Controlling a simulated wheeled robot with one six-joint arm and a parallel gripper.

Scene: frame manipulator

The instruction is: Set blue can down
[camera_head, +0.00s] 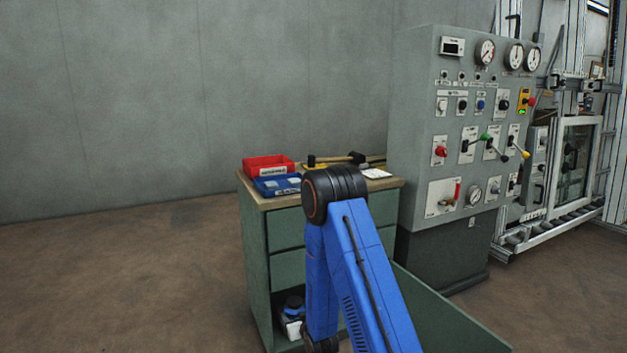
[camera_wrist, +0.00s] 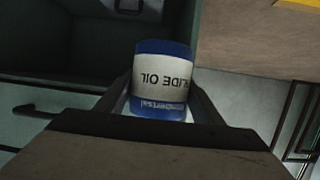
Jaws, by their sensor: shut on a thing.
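A blue can with a white "SLIDE OIL" label (camera_wrist: 160,80) is between the two fingers of my gripper (camera_wrist: 163,100) in the wrist view. Its lettering appears upside down there. The gripper is shut on it. In the head view my blue arm hides the gripper and the held can. Part of another white-labelled object (camera_wrist: 138,7) shows at the top of the wrist view, beside a dark recess. In the head view, a blue-and-white item (camera_head: 292,327) sits low in the open part of the green cabinet (camera_head: 258,255); I cannot tell whether it is the same object.
The cabinet's worktop (camera_head: 393,183) holds a red bin (camera_head: 268,166), a blue bin (camera_head: 277,185) and a hammer (camera_head: 345,159). A low green panel (camera_head: 440,312) extends from the cabinet's right side. A grey control panel (camera_head: 420,110) stands to the right. Floor (camera_head: 120,270) is clear at left.

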